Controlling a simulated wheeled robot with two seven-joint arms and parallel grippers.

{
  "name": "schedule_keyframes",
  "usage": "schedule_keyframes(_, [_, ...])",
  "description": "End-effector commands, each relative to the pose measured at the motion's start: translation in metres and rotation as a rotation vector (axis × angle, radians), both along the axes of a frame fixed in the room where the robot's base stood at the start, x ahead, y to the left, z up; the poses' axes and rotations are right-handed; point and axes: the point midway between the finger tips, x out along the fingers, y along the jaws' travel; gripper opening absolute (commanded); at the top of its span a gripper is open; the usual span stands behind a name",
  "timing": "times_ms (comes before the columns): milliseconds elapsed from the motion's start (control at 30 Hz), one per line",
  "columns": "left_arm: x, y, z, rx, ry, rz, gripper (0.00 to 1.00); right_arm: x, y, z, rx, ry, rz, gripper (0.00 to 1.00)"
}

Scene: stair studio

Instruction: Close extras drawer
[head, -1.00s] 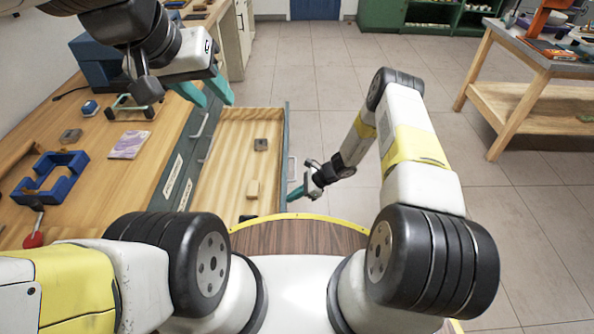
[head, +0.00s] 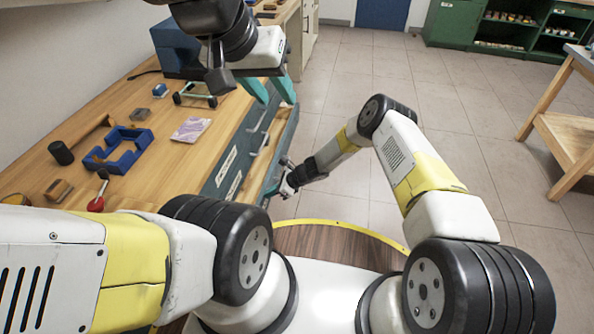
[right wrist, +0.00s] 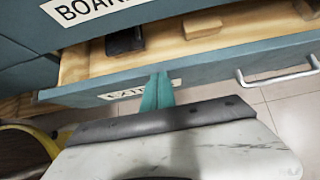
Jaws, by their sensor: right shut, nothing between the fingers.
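The extras drawer is a wooden tray with a teal front (head: 283,140), slid out a short way from the workbench in the head view. In the right wrist view its front (right wrist: 215,76) bears a label, partly hidden by my fingers, and a metal handle (right wrist: 280,76). My right gripper (head: 276,190) is shut and empty. Its teal fingers (right wrist: 157,90) appear to touch the drawer front at the label, left of the handle. My left gripper (head: 272,100) is open and empty, above the bench edge and the drawer's far end.
Inside the drawer lie a dark block (right wrist: 125,41) and a wooden block (right wrist: 203,28). A labelled drawer front (right wrist: 30,30) sits above it. Open floor (head: 370,80) lies right.

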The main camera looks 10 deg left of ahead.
Motion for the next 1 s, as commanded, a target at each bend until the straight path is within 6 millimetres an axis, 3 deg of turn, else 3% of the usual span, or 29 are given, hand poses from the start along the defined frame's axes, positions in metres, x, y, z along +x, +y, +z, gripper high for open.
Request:
schedule_keyframes(200, [0.0,0.0,0.0,0.0,0.0,0.0,0.36,-0.001,0.036,0.0,-0.001,-0.001,0.003,0.0])
schedule_keyframes(400, [0.0,0.0,0.0,0.0,0.0,0.0,0.36,0.0,0.051,0.0,-0.001,-0.001,0.001,0.0])
schedule_keyframes(1000, [0.0,0.0,0.0,0.0,0.0,0.0,0.36,0.002,0.051,0.0,0.0,0.0,-0.001,0.0])
